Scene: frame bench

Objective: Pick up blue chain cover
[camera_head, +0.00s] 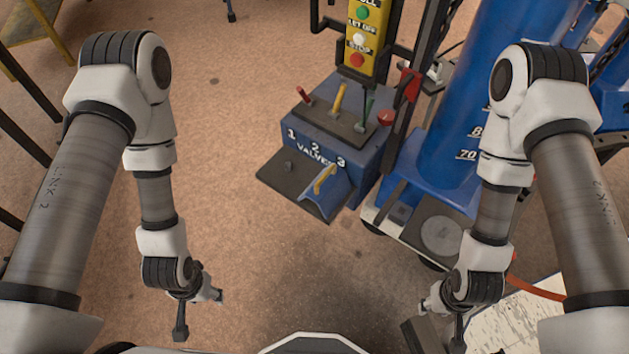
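The blue chain cover (315,197) appears to be the small angled blue piece with a yellow handle (325,179). It rests on a dark shelf (274,180) at the front of the blue valve box. My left gripper (200,316) is low at the left, over the floor, with its fingers apart and nothing between them. My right gripper (441,322) is low at the right, fingers apart and empty. Both grippers are well nearer to me than the cover and touch nothing visible.
The valve box (318,146) carries red, yellow and green levers. A yellow button panel (366,42) rises behind it. A big blue cylinder (480,90) stands at the right on a wheeled base. A white speckled surface (510,325) lies lower right. Floor (270,260) between my arms is clear.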

